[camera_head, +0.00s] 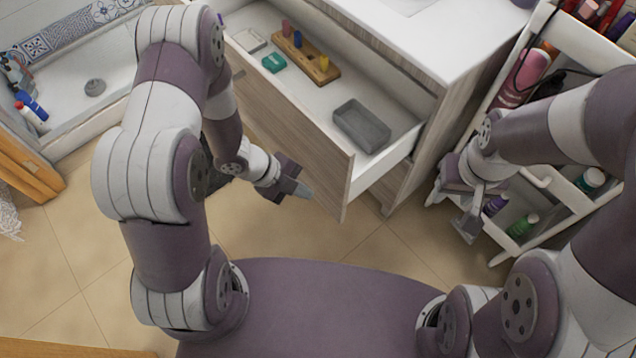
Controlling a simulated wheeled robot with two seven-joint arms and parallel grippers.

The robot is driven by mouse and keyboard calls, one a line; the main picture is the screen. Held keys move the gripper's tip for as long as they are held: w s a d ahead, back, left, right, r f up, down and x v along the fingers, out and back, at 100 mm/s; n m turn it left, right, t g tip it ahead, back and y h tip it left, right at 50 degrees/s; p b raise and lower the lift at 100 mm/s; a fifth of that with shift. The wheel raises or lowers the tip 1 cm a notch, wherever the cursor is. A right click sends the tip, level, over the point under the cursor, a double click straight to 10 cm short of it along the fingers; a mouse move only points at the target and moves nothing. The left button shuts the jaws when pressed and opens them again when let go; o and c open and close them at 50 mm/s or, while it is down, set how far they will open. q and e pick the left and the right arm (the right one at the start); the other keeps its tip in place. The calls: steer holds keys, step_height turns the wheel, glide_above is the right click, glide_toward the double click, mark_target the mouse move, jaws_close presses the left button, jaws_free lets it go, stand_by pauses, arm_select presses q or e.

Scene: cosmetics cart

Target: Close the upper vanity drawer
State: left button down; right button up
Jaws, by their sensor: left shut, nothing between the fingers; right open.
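The upper vanity drawer (298,135) is pulled open, with its wooden front facing me. Inside it lie a grey tray (361,127), a wooden holder (306,56) with several small coloured items, a teal item (274,63) and a white dish (248,40). My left gripper (303,190) is shut and empty, just in front of the drawer front, right of its middle. I cannot tell whether it touches the front. My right gripper (470,222) is open and empty, right of the drawer, beside the white cart.
The white cart (541,182) with several bottles stands at the right, close to my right arm. The white vanity top (425,35) is behind the drawer. A basin (108,62) is at the upper left. Tiled floor (280,232) is clear below the drawer.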

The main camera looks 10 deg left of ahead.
mark_target(332, 189)
arm_select(q)
steer(key=shift+w+d+f, duration=0.2)
steer(key=shift+w+d, duration=0.6)
steer(key=shift+w+d+f, duration=0.2)
steer(key=shift+w+d, duration=0.55)
arm_select(e)
steer(key=shift+r, duration=0.1)
arm_select(q)
steer(key=shift+p, duration=0.3)
